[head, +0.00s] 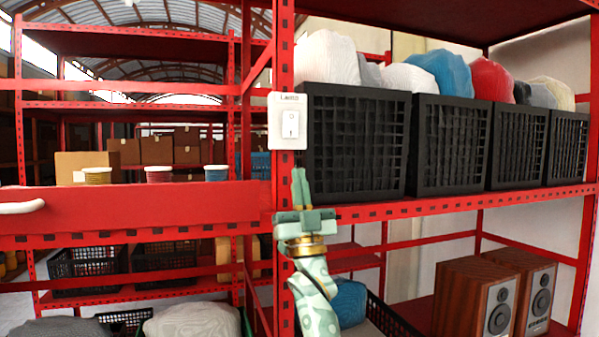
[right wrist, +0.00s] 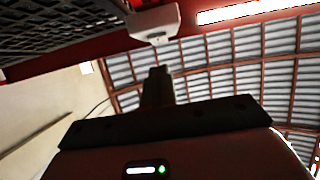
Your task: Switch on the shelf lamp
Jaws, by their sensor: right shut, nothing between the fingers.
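The lamp switch (head: 290,123) is a white rocker in a white plate with a small label on top, fixed to the red shelf post. The rocker has a round mark above and a line mark below; which side is pressed in is too small to tell. My right gripper (head: 299,172) is shut and empty, fingers pointing up, just below the switch plate in the picture. In the right wrist view the shut fingers (right wrist: 158,75) point toward the white switch box (right wrist: 154,20), with a visible gap. My left gripper is out of view. I cannot make out the lamp itself.
Black crates (head: 355,140) with bundled cloths stand on the shelf right of the post. A red drawer front (head: 130,208) with a white handle (head: 22,207) lies left. Wooden speakers (head: 475,295) stand on the lower right shelf. Space before the post looks free.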

